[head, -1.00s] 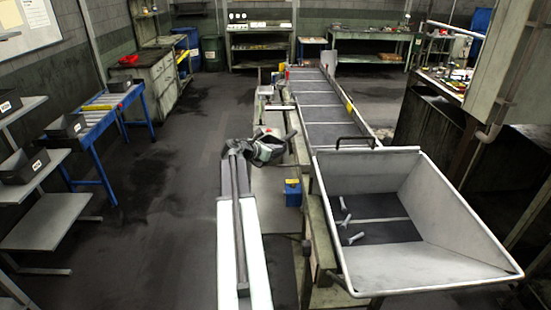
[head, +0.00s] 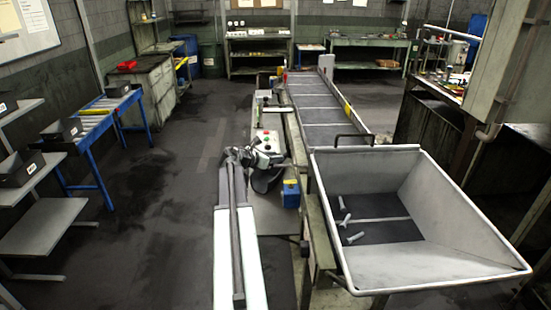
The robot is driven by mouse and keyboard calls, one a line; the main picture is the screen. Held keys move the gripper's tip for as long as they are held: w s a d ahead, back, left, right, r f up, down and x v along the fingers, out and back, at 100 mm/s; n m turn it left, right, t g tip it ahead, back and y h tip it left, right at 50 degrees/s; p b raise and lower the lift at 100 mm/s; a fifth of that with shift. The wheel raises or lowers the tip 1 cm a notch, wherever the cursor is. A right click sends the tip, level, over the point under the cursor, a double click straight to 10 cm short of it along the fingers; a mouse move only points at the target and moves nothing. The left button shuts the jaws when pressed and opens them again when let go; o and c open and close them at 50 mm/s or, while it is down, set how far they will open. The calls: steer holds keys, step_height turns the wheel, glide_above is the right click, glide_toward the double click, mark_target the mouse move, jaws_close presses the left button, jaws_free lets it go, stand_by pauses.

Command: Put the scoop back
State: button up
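My arm reaches forward in the lower middle of the head view, and its end with my gripper (head: 278,162) is beside the conveyor's left edge, just in front of a control box. The fingers are small and partly hidden by my arm, so their opening does not show. A dark grey curved shape (head: 265,181) hangs at the arm's end; it may be the scoop, but I cannot tell it apart from the wrist or whether it is held. No other scoop is recognisable.
A large pale hopper (head: 455,260) with several bolts (head: 346,220) fills the right front. The control box (head: 266,141) has green and red buttons. A blue box (head: 291,194) is right of my arm. A blue roller table (head: 97,118) and shelves with black bins stand left. The left floor is clear.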

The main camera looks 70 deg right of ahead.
steer(key=p+v, duration=0.5)
steer(key=v, duration=0.7)
steer(key=shift+w+a+r, duration=0.1)
